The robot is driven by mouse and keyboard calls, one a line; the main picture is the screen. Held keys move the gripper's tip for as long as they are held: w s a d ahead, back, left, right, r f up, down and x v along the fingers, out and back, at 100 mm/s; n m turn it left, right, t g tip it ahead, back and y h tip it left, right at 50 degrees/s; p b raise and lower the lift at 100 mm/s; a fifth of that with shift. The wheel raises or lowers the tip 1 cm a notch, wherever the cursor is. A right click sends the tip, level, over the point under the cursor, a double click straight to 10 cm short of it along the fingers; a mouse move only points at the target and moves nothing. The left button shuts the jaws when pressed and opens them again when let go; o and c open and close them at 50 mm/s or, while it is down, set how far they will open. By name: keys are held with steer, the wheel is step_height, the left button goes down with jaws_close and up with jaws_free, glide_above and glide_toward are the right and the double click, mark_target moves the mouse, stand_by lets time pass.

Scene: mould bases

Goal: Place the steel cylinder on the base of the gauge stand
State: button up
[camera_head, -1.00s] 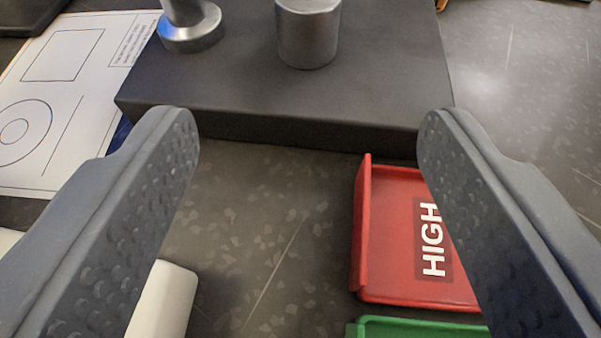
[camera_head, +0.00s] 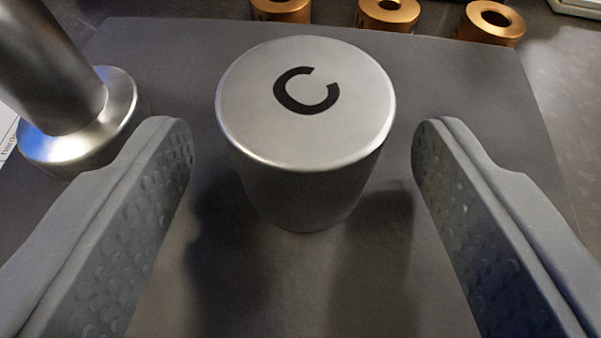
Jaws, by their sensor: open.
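The steel cylinder (camera_head: 306,120) stands upright on a dark flat base (camera_head: 150,48), with a black letter C on its top face. The steel column (camera_head: 50,75) with its round foot rises from the same base at the left, apart from the cylinder. My gripper (camera_head: 302,140) is open, its fingertips at either side of the cylinder's near part. There is a gap on both sides, and neither finger visibly touches it. The cylinder's lower far side is hidden.
Several brass rings, one of them in the middle (camera_head: 388,14), stand in a row beyond the far edge of the base. A corner of white paper (camera_head: 6,125) shows at the far left. The base is clear around the cylinder.

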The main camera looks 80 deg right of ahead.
steer(key=shift+d+f, duration=0.25)
steer(key=shift+d, duration=0.3)
jaws_close()
steer(key=shift+s+d+f+b, duration=0.1)
steer(key=shift+s+d+b, duration=0.25)
steer(key=shift+b, duration=0.25)
steer(key=shift+s+d+b, duration=0.15)
steer(key=shift+s+b, duration=0.3)
steer(key=shift+s, duration=0.1)
jaws_free()
